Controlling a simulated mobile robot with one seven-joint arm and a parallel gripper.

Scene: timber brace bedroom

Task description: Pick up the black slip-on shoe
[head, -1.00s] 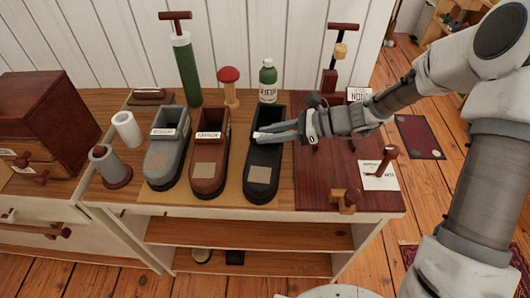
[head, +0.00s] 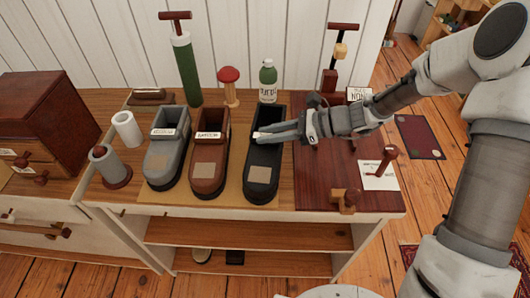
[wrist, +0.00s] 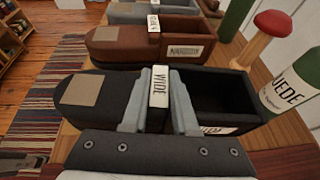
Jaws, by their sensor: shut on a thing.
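The black slip-on shoe (head: 262,172) stands on the bench top, rightmost of three shoes, with a tan patch on its toe. In the wrist view the shoe (wrist: 100,98) lies crosswise in front of my gripper, toe to the left and open heel part to the right. My gripper (head: 262,137) reaches in from the right at the shoe's middle. In the wrist view my gripper (wrist: 158,110) has its fingers on either side of a white label marked "WIDE" (wrist: 160,86). It is shut on the shoe, which still appears to rest on the surface.
A brown shoe (head: 208,155) and a grey shoe (head: 168,155) stand to the left. A green bottle (head: 268,82), a red-topped wooden peg (head: 229,85) and a green pump (head: 186,70) stand behind. A dark red board (head: 340,185) lies to the right.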

